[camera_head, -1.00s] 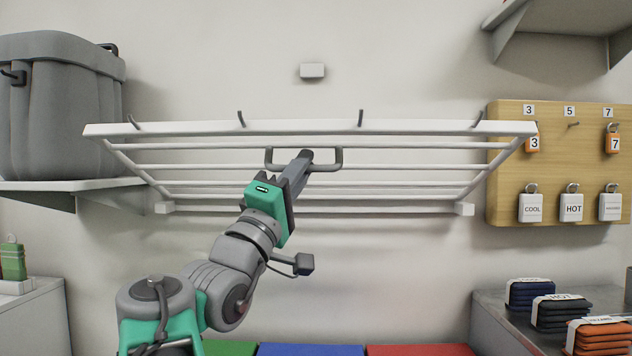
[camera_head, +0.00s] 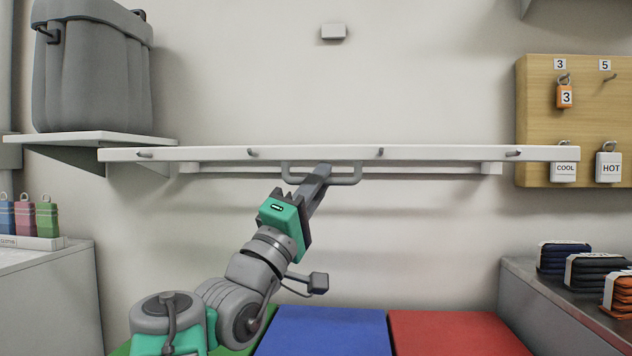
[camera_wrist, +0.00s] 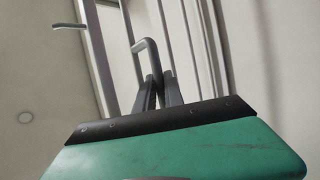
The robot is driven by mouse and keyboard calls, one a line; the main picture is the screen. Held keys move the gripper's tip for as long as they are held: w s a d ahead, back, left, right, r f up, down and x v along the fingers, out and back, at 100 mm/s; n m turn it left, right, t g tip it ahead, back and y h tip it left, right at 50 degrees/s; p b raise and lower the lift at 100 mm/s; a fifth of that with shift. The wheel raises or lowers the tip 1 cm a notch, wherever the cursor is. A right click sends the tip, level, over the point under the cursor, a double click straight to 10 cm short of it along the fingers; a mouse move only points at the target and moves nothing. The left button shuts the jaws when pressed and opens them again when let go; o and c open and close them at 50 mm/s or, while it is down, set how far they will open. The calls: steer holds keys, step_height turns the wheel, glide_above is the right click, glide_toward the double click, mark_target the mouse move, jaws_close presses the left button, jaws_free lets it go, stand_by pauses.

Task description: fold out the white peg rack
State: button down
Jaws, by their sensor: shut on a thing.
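The white peg rack (camera_head: 215,154) stands out from the wall in the head view, seen nearly edge-on, with its front bar about level. Several grey pegs point forward along that bar. A grey U-shaped handle (camera_head: 345,180) hangs below the middle of the bar. My gripper (camera_head: 322,172) is shut on the handle. The wrist view shows the handle (camera_wrist: 137,47) between my fingertips (camera_wrist: 157,80), with the rack's white bars (camera_wrist: 181,50) behind it. The rack's rear rail is partly hidden behind the front bar.
A grey bin (camera_head: 92,70) stands on a wall shelf (camera_head: 85,138) at the left. A wooden board (camera_head: 540,110) with padlocks hangs close to the rack's right end. Blue (camera_head: 325,335) and red (camera_head: 450,335) surfaces lie below. A small white block (camera_head: 333,32) is on the wall above.

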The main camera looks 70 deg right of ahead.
steer(key=shift+d+f, duration=0.15)
steer(key=shift+f, duration=0.25)
steer(key=c, duration=1.5)
jaws_free()
steer(key=shift+r, duration=0.15)
steer(key=shift+o, duration=0.2)
steer(key=v, duration=0.8)
